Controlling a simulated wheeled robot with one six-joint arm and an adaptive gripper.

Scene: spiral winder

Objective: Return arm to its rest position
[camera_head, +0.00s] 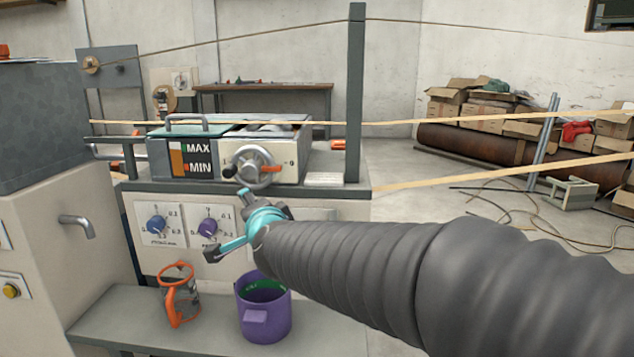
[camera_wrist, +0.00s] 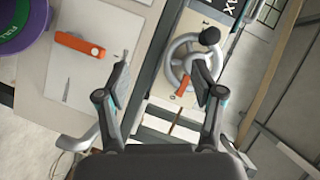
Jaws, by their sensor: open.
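My gripper (camera_head: 228,224) is at the end of my dark, ribbed arm, which reaches in from the lower right. In the head view it is in front of the machine's dial panel (camera_head: 172,224), below the handwheel (camera_head: 254,166). In the wrist view my gripper (camera_wrist: 162,78) has its two fingers spread wide, with nothing between them. The grey handwheel (camera_wrist: 177,58) with its black knob shows beyond the right finger, apparently not held. The arm hides part of the machine's right side.
An orange-handled jug (camera_head: 180,296) and a purple pail (camera_head: 264,312) stand on the low shelf (camera_head: 125,310). A grey post (camera_head: 354,95) rises behind the arm. Tan strands cross the area. Boxes (camera_head: 490,110) and a rusty pipe (camera_head: 470,143) are at the back right.

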